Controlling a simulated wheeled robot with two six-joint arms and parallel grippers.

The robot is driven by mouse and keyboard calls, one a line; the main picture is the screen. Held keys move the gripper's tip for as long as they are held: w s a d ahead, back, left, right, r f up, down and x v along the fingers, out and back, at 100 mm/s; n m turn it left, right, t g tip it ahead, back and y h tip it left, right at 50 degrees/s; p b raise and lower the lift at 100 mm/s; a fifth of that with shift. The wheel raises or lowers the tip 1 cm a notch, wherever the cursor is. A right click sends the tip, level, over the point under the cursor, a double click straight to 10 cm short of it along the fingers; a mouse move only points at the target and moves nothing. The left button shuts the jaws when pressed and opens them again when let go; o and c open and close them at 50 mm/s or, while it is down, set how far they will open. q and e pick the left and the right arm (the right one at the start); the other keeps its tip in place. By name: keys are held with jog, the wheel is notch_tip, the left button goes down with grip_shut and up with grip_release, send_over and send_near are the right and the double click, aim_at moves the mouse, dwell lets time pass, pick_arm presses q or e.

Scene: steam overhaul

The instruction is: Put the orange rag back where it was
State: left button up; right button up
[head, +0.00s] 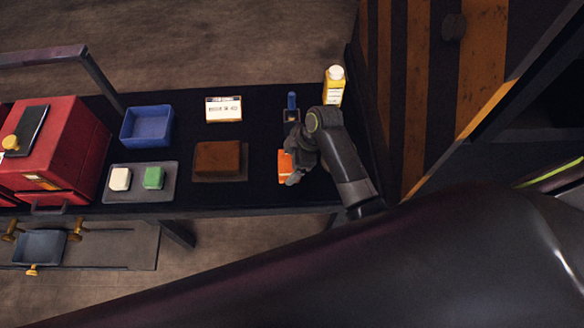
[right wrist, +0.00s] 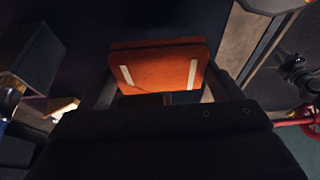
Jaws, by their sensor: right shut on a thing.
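The orange rag (head: 284,166) shows at the right part of the black bench top in the head view, partly hidden by my right gripper. My right gripper (head: 294,171) is over it and shut on it, with its arm coming in from the right. In the right wrist view the orange rag (right wrist: 160,68) is a flat folded block with two pale stripes, held between the fingers of my right gripper (right wrist: 155,95). I cannot tell whether the rag touches the bench. My left gripper is in neither view.
The black bench top (head: 265,190) also bears a brown block (head: 217,157) on a dark tray, a grey tray (head: 138,192) with white and green blocks, a blue bin (head: 147,126), a white card (head: 223,109), a blue-handled tool (head: 291,101), a yellow bottle (head: 334,88) and a red machine (head: 60,150).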

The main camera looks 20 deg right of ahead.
jog(key=shift+f, duration=2)
jog(key=o, duration=0.8)
jog(key=shift+f, duration=0.15)
jog(key=v, duration=1.2)
jog(key=shift+p, duration=0.3)
